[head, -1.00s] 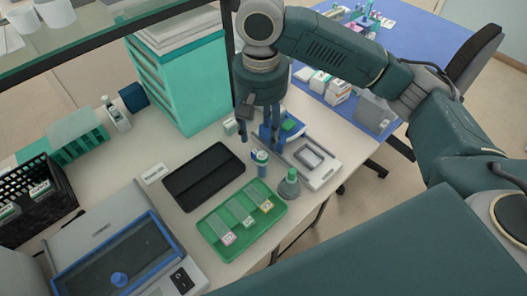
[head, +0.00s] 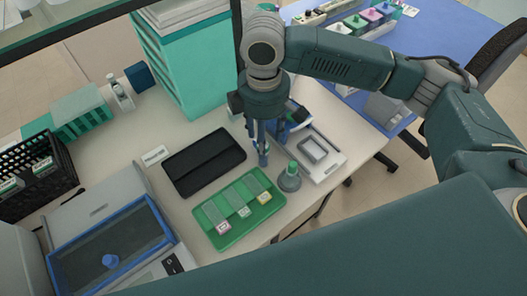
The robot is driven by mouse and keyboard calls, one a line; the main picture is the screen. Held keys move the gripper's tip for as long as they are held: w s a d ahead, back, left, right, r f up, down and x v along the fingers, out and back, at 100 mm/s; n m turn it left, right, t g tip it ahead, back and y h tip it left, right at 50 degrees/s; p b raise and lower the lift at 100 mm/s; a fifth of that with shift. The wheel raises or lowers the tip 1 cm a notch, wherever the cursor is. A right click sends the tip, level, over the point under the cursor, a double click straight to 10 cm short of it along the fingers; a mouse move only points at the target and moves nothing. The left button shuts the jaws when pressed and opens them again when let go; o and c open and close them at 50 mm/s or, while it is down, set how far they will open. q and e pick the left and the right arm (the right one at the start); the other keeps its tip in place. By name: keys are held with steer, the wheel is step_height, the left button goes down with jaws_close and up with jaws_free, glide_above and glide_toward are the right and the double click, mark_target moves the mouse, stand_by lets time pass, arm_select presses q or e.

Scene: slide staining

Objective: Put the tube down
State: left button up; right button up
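My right gripper (head: 263,145) points down over the bench, between the black tray and a grey instrument. A narrow bluish piece (head: 263,158) shows at its fingertips; it may be the tube, but the fingers mostly cover it. I cannot tell whether the fingers are closed on it or whether it touches the bench. A small grey stand with a green top (head: 290,178) stands just right of the fingertips. A green tray (head: 222,233) with several slides lies in front of the gripper. My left gripper is not in view.
A black tray (head: 203,162) lies left of the gripper. A grey instrument (head: 328,168) sits to the right near the bench edge. A blue-framed device (head: 110,245), a black basket (head: 15,205) and a teal drawer cabinet (head: 195,75) stand around. Bare bench shows left of the black tray.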

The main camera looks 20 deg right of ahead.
steer(key=f+p, duration=0.1)
steer(key=f, duration=0.4)
steer(key=shift+s+a+p, duration=0.2)
steer(key=shift+p, duration=0.15)
steer(key=shift+f, duration=0.25)
jaws_close()
